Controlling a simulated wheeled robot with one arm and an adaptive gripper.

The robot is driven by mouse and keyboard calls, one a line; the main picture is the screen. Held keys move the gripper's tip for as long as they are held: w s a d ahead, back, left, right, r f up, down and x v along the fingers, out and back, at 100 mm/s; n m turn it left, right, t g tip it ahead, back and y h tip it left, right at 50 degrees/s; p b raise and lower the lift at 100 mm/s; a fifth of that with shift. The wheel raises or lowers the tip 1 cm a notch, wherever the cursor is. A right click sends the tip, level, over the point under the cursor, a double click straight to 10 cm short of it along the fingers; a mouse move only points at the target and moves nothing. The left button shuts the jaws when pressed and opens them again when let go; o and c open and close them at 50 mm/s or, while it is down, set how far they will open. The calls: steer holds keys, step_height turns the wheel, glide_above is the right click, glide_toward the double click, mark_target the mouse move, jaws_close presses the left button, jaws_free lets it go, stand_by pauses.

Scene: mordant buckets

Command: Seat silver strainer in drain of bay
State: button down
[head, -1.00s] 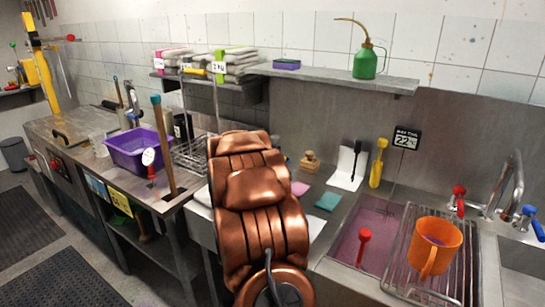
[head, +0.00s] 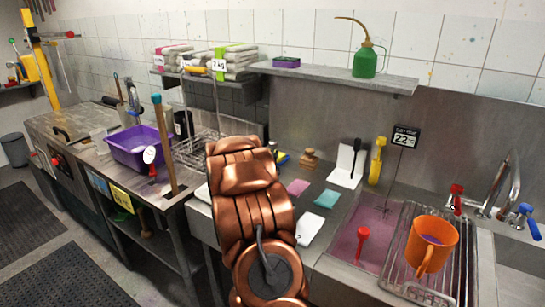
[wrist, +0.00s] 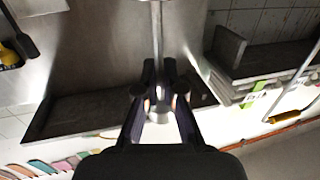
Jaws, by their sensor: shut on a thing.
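My gripper (wrist: 160,68) has its two dark fingers closed around a slim silver stem. This appears to be part of the silver strainer (wrist: 157,35), which runs up to the top edge of the wrist view. Its far end is cut off there. In the head view my copper arm hides the gripper and the strainer. A sink bay with pinkish liquid (head: 345,245) lies right of my arm, with a red-handled thing (head: 362,240) in it. Its drain cannot be made out. Another bay (head: 520,258) is partly in view at the far right.
A purple tub (head: 138,152) stands on the left bench.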

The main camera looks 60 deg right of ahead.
steer(key=shift+f, duration=0.2)
steer(key=c, duration=1.3)
jaws_free()
steer(key=shift+r, duration=0.1)
steer(key=shift+r, duration=0.15)
steer(key=shift+a, duration=0.3)
steer(key=b+v, duration=0.3)
steer(key=v, duration=0.8)
steer(key=shift+s+a, duration=0.2)
steer(key=shift+w, duration=0.1)
